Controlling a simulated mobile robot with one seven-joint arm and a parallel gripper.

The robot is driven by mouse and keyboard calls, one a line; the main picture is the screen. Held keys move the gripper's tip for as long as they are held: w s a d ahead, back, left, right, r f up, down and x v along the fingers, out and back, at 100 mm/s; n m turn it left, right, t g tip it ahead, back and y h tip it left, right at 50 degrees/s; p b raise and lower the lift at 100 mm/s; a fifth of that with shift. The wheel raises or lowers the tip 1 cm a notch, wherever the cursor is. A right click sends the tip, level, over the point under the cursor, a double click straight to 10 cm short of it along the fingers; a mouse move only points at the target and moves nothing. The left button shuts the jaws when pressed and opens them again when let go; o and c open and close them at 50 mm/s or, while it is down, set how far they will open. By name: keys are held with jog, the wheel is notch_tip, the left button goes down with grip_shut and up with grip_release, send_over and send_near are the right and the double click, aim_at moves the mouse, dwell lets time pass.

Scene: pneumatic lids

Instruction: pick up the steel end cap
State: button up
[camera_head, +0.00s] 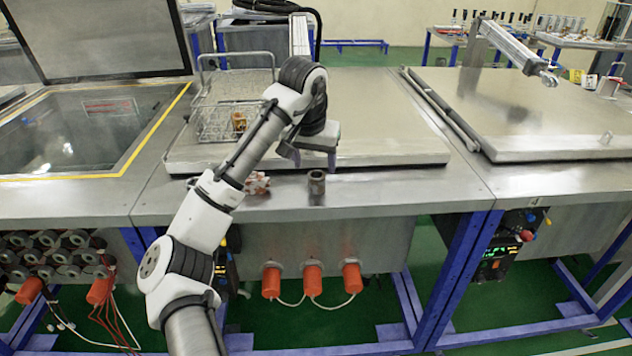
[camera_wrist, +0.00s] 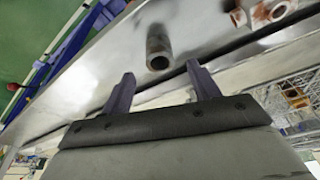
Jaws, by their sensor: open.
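The steel end cap (camera_head: 316,183), a small dark grey hollow cylinder, stands upright on the steel ledge in front of the closed middle lid. It also shows in the wrist view (camera_wrist: 158,48), its round opening visible, just beyond the fingertips and between their lines. My gripper (camera_head: 315,163) is above and close to the cap, pointing down. In the wrist view its two purple fingers (camera_wrist: 160,80) are spread apart with nothing between them. I see no contact between fingers and cap.
A red and white fitting (camera_head: 256,183) lies on the ledge left of the cap. A wire basket (camera_head: 215,119) with a brass-coloured part sits on the middle lid (camera_head: 390,125). An open tank (camera_head: 80,130) is at left. The ledge right of the cap is clear.

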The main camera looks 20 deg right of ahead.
aim_at(317, 175)
jog(key=shift+p+x, duration=0.95)
jog(key=shift+x, duration=2)
jog(key=c, duration=1.2)
jog(key=shift+r, duration=0.2)
